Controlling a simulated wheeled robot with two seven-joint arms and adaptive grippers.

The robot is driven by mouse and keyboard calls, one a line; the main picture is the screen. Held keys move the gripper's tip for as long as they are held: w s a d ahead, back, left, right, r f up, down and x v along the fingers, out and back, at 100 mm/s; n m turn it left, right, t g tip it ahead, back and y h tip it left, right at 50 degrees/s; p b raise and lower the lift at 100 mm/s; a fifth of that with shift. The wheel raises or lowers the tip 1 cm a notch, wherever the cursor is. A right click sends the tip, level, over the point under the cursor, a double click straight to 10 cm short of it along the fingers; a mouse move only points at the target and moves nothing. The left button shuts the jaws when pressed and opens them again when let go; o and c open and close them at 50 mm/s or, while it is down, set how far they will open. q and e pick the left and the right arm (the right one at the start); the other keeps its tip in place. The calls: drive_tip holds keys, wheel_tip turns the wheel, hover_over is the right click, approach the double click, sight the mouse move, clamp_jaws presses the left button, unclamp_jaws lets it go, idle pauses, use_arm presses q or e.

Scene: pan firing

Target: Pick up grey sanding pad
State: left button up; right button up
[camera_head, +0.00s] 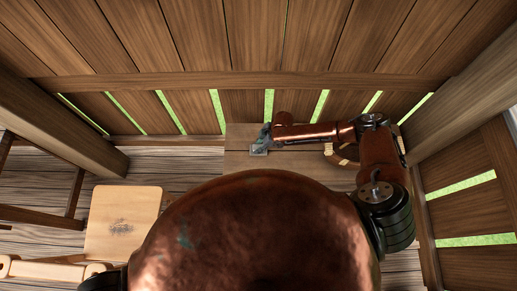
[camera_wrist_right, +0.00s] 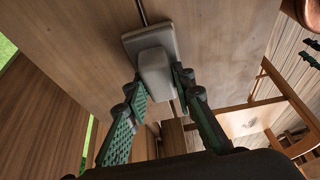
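The grey sanding pad (camera_wrist_right: 152,42) is a flat block with a raised grip. In the right wrist view it rests against a wooden board, at the top middle. My right gripper (camera_wrist_right: 160,82) has its green-lined fingers on both sides of the raised grip, and they appear to touch it. In the head view my right gripper (camera_head: 266,139) is at the pad (camera_head: 259,151), near the back edge of the wooden tabletop. The pad is small and partly hidden there. My left gripper is out of view.
The wooden tabletop (camera_head: 240,165) stands against a slatted plank wall (camera_head: 285,84). A wooden chair (camera_head: 122,215) is at the lower left. A post (camera_head: 60,120) stands at the left. Bare tabletop shows in front of the pad. My copper body hides the lower middle.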

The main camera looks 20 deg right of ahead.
clamp_jaws()
drive_tip(key=shift+r, duration=0.6)
drive_tip(key=s+r+p, duration=0.1)
drive_tip(key=s+r, duration=1)
drive_tip(key=s, duration=0.3)
drive_tip(key=shift+r, duration=0.4)
drive_tip(key=shift+d, duration=0.1)
